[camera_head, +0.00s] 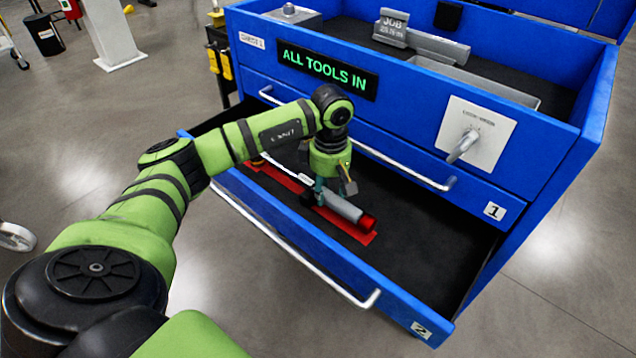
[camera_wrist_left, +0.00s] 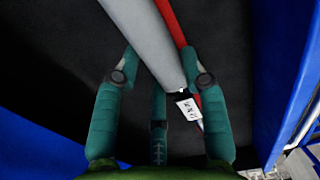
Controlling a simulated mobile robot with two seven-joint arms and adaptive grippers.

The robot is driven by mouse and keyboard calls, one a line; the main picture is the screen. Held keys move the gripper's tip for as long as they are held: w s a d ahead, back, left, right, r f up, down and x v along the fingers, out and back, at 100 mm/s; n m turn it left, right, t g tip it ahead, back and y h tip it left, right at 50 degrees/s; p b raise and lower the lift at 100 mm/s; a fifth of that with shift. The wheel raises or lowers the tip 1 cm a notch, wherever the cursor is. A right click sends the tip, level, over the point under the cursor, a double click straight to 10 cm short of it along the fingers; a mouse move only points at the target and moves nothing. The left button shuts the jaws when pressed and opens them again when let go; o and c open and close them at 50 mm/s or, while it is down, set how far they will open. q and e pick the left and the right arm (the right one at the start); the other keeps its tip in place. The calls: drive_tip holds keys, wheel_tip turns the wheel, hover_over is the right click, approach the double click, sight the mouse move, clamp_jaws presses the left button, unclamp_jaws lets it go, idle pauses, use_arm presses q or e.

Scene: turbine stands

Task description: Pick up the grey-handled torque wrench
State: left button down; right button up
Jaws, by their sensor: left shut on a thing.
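The torque wrench lies in the open lower drawer, with a grey handle (camera_head: 343,208), a red end cap (camera_head: 367,222) and a thin light shaft (camera_head: 283,170). It rests along a red strip (camera_head: 270,174). My left gripper (camera_head: 332,190) reaches down into the drawer and is shut on the grey handle. In the left wrist view the handle (camera_wrist_left: 150,42) runs between the fingertips of my left gripper (camera_wrist_left: 160,62). A small white tag (camera_wrist_left: 188,110) shows near the handle's end. Contact under the handle is hidden. My right gripper is not in view.
The blue cabinet's lower drawer, labelled 2 (camera_head: 421,330), has a front bar handle (camera_head: 290,255). Drawer 1 (camera_head: 494,211) above is shut. A green-lettered sign (camera_head: 324,72) reads ALL TOOLS IN. The drawer's dark floor (camera_head: 430,240) is clear right of the wrench.

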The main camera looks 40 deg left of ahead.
use_arm(q)
drive_tip(key=shift+r, duration=0.3)
wheel_tip(320, 180, up, 3)
drive_tip(key=shift+w+r, duration=0.1)
drive_tip(key=w+d+r+b, duration=0.1)
drive_tip(key=d+r, duration=0.6)
drive_tip(key=d, duration=0.4)
drive_tip(key=shift+w+d+r, duration=0.15)
drive_tip(key=shift+w+d, duration=0.05)
drive_tip(key=shift+d, duration=0.05)
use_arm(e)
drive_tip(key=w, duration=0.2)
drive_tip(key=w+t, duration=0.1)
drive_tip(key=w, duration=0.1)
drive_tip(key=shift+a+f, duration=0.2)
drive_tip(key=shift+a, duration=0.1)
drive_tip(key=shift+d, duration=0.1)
